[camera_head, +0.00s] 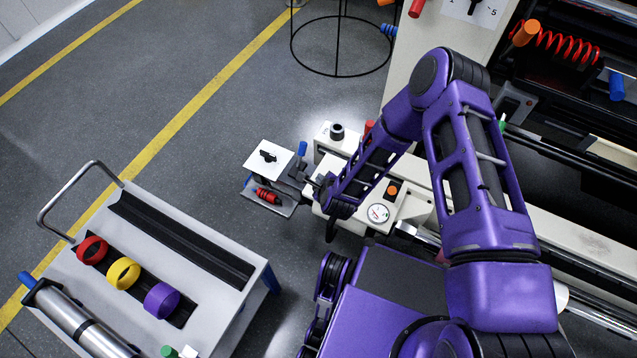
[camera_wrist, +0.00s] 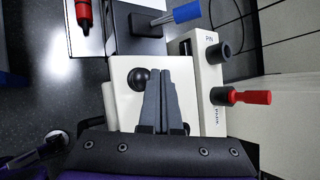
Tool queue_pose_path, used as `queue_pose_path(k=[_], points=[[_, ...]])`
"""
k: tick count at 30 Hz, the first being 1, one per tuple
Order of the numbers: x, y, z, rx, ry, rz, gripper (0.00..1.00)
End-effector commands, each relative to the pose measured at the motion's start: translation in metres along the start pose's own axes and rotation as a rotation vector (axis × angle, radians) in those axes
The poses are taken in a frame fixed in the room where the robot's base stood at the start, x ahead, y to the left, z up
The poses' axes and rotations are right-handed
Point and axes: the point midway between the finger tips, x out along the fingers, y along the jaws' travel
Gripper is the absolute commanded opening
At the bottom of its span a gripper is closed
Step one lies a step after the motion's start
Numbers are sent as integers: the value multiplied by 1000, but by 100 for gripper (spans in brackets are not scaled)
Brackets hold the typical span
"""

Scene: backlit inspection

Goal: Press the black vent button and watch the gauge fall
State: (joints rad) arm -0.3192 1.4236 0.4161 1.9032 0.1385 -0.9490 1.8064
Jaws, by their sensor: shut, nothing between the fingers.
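A round black button or knob (camera_wrist: 139,78) stands on a white block in the wrist view. No vent label shows on it, so I cannot tell for certain that it is the vent button. My gripper (camera_wrist: 160,74) is shut and empty, its tips just right of the black knob. I cannot tell whether they touch it. In the head view my gripper (camera_head: 316,182) is at the left end of the white machine, small and partly hidden by my arm. The round white gauge (camera_head: 378,213) faces up; its needle is too small to read.
A black PIN knob (camera_wrist: 218,53) and a red handle (camera_wrist: 248,97) stand right of my gripper, with a blue handle (camera_wrist: 186,12) beyond. A cart (camera_head: 225,300) with coloured rings stands at lower left. The floor at upper left is clear.

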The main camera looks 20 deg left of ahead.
Motion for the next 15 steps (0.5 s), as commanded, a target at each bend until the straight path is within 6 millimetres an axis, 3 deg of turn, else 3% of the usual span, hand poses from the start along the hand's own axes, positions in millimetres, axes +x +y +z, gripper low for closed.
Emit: queue_pose_path(k=[9,15], points=[[-25,-19,19,0,-1,-1,0],[-30,-22,22,0,-1,0,0]])
